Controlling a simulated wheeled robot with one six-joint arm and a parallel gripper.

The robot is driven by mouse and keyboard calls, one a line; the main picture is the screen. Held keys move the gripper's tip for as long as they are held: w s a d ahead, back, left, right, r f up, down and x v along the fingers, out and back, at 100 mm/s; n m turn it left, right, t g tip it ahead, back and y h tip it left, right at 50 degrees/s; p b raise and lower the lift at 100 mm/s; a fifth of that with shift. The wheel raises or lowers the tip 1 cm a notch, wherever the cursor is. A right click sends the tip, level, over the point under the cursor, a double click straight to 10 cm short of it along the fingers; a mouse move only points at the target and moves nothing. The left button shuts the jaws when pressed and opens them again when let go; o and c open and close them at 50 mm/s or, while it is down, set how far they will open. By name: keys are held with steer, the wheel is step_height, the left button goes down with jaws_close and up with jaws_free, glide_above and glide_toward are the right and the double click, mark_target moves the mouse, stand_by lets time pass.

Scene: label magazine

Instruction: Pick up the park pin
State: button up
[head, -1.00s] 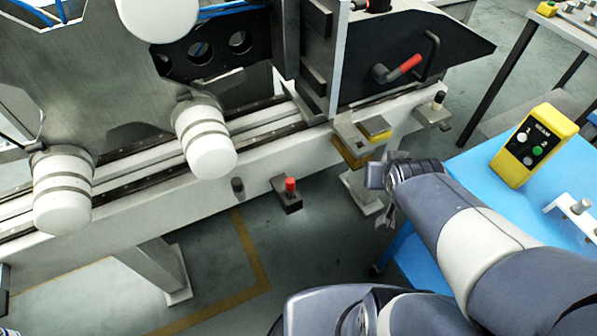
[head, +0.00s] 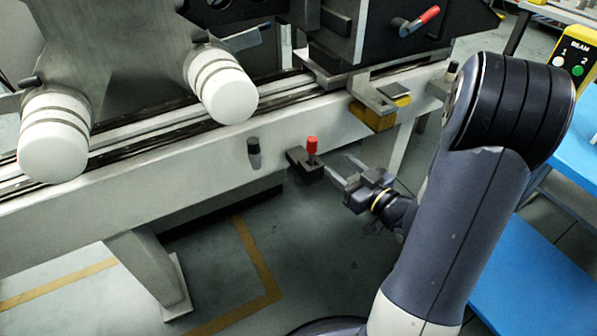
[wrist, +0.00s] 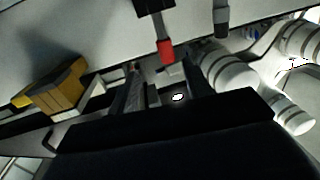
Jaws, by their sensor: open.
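The pin with the red head (head: 312,146), which I take for the park pin, stands upright in a small dark bracket (head: 303,166) on the front of the pale beam. In the wrist view its red head (wrist: 165,50) shows at the upper middle, with the bracket at the top edge. My gripper (head: 345,170) is open and empty, just right of the bracket and slightly lower in the head view. Its fingers point left toward the pin and appear apart from it.
A dark grey peg (head: 254,153) is on the beam left of the bracket. A yellow block (head: 380,113) sits under a metal plate at the right. White rollers (head: 222,86) stand above the rail. Floor below the beam (head: 240,208) is open.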

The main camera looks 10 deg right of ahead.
mark_target(315, 149)
steer(key=x, duration=0.3)
steer(key=b+x, duration=0.1)
steer(key=x, duration=0.6)
steer(key=shift+w+a, duration=0.15)
steer(key=shift+a, duration=0.35)
